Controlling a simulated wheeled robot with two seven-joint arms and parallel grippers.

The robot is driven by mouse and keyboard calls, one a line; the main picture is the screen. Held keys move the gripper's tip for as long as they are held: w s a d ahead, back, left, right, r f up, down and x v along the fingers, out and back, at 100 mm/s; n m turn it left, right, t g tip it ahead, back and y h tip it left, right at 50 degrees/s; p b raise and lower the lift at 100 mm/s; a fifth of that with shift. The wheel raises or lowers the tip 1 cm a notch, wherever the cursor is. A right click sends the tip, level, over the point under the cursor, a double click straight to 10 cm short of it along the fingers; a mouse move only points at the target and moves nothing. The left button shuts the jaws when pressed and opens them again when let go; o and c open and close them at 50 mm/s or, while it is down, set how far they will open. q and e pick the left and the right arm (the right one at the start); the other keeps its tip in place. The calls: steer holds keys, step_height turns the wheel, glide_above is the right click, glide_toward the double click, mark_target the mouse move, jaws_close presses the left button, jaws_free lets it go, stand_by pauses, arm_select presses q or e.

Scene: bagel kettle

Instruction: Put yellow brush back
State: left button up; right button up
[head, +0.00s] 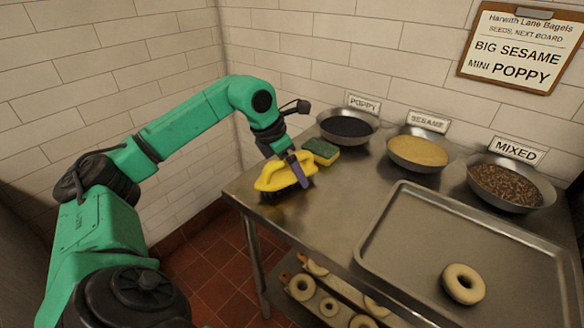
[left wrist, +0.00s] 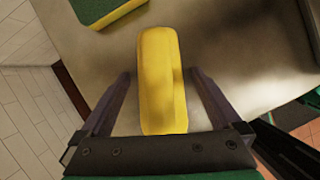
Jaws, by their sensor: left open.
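The yellow brush (head: 284,174) has a yellow handle and dark bristles and rests on the left end of the steel table (head: 335,206). My left gripper (head: 299,168) is at the brush from above. In the left wrist view the brush's yellow handle (left wrist: 163,80) lies between the two open fingers of my left gripper (left wrist: 161,90), with a gap on each side. The bristles are hidden in that view. My right gripper is not in view.
A green and yellow sponge (head: 321,151) lies just behind the brush. Bowls of poppy (head: 347,126), sesame (head: 418,151) and mixed seeds (head: 505,185) stand along the back. A tray (head: 385,222) with one bagel (head: 463,283) fills the right. More bagels (head: 302,288) sit on a lower shelf.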

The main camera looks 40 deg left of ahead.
arm_select(q)
steer(key=shift+s+a+r, duration=0.1)
steer(key=shift+r, duration=0.4)
steer(key=p+v, duration=0.1)
steer(key=v, duration=1)
steer(key=shift+s+r, duration=0.1)
steer(key=shift+s, duration=0.05)
